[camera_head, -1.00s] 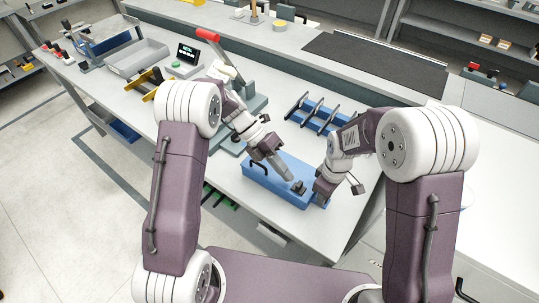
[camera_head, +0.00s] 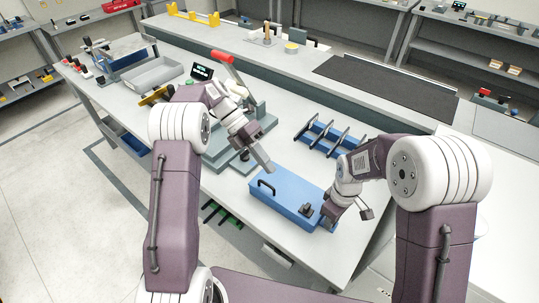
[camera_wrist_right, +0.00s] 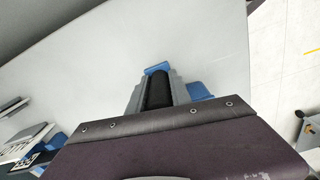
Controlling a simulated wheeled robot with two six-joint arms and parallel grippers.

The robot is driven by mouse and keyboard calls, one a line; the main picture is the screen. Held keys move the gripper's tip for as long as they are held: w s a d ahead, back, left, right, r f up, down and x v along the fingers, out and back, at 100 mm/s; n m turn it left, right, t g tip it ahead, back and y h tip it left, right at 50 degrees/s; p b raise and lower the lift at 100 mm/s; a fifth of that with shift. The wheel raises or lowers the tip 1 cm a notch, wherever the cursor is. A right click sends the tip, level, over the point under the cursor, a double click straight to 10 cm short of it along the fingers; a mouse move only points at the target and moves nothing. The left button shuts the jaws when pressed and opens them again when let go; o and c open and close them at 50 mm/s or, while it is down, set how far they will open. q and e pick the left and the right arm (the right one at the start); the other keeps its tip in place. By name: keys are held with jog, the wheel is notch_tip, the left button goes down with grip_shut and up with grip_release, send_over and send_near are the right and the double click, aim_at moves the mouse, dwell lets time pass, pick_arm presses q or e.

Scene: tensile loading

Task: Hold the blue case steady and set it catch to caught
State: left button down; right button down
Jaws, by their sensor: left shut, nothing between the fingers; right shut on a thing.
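The blue case (camera_head: 284,191) lies on the bench, with a black handle (camera_head: 266,187) at its left end. Its dark catch (camera_head: 306,210) is on top near the right end; its setting is too small to tell. My left gripper (camera_head: 266,164) is shut and empty, raised by the case's far left side and clear of the catch. My right gripper (camera_head: 330,219) is shut on the case's right end. In the right wrist view, blue parts (camera_wrist_right: 157,68) show just beyond and beside my right gripper (camera_wrist_right: 158,88); the grip itself is mostly hidden.
A blue rack with black bars (camera_head: 328,138) stands behind the case. A grey machine with a red-handled lever (camera_head: 222,57) stands behind my left arm. A grey tray (camera_head: 155,73) is at the back left.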

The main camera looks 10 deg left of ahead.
jog(key=c, duration=1.1)
grip_release()
